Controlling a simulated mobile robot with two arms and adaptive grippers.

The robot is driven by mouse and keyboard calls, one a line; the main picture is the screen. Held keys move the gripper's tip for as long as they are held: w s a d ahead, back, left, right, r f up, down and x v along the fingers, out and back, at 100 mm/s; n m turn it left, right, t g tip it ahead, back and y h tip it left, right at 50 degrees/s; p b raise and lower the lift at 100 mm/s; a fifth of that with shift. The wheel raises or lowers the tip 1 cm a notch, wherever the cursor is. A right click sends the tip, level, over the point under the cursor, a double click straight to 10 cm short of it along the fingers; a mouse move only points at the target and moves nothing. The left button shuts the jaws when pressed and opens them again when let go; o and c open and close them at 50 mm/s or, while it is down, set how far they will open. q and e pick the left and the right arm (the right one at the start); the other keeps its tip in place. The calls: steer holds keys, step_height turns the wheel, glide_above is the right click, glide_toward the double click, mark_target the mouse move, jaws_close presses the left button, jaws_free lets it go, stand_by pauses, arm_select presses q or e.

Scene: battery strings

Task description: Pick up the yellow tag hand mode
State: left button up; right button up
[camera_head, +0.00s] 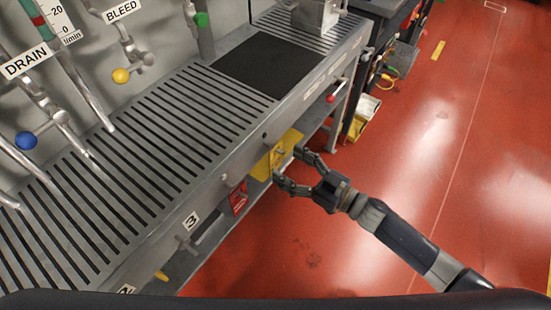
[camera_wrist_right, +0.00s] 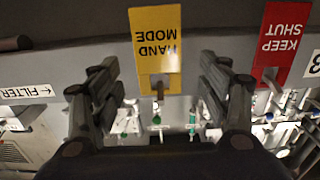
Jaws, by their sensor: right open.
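The yellow tag marked HAND MODE (camera_head: 264,166) hangs on the front face of the slotted metal bench. It also shows upside down in the right wrist view (camera_wrist_right: 156,48), with a small metal peg at its slot. My right gripper (camera_head: 289,165) is open and empty, just in front of the tag. In the right wrist view its fingers (camera_wrist_right: 160,80) stand apart, one to each side of the tag's slotted end. I cannot tell whether a finger touches the tag. My left gripper is not in view.
A red KEEP SHUT tag (camera_wrist_right: 283,42) hangs beside the yellow one; it shows in the head view (camera_head: 238,200) too. The slotted metal bench (camera_head: 150,205) has a black mat (camera_head: 270,66) on top. A red-knobbed lever (camera_head: 331,98) sticks out further along. The red floor (camera_head: 440,150) is clear.

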mark_target(276, 157)
steer(key=x, duration=0.5)
steer(key=shift+w+a, duration=0.1)
steer(key=shift+w, duration=0.05)
steer(key=c, duration=1)
